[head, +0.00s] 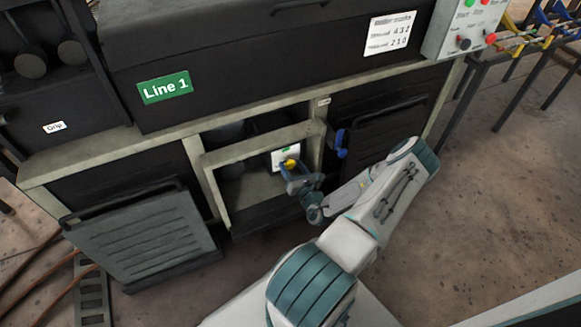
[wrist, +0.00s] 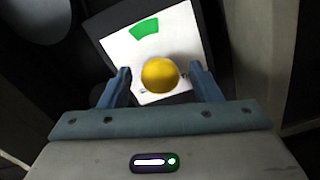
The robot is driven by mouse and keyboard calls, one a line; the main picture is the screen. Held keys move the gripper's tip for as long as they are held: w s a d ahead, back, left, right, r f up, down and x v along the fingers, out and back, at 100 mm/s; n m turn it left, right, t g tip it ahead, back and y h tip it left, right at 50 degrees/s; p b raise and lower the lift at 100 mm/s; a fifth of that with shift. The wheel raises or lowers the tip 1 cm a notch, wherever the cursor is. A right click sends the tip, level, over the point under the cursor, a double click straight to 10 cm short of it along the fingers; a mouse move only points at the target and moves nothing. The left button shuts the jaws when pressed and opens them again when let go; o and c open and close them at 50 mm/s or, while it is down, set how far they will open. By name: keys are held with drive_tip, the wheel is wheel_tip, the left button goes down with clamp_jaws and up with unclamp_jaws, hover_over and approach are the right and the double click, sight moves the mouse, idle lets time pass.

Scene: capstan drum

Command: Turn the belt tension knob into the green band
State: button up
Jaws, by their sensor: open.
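The yellow knob (wrist: 160,73) sits on a white plate (wrist: 118,48) with a green band (wrist: 144,27) near its upper edge, in the wrist view. No pointer on the knob can be made out. My gripper (wrist: 160,78) is open, with one finger on each side of the knob and a gap to each. In the head view the knob (head: 290,164) shows small inside the open bay of the machine. The white plate (head: 280,155) is behind it, and my gripper (head: 293,172) reaches in from the lower right, hiding part of the plate.
A pale frame (head: 212,190) edges the bay around my gripper. A blue handle (head: 341,143) is just right of the opening. A dark louvred panel (head: 145,235) leans out at lower left. A control box (head: 463,28) is at upper right.

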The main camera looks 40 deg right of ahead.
drive_tip(key=shift+x, duration=0.95)
drive_tip(key=shift+s, duration=0.1)
drive_tip(key=c, duration=1)
drive_tip(key=shift+o, duration=0.2)
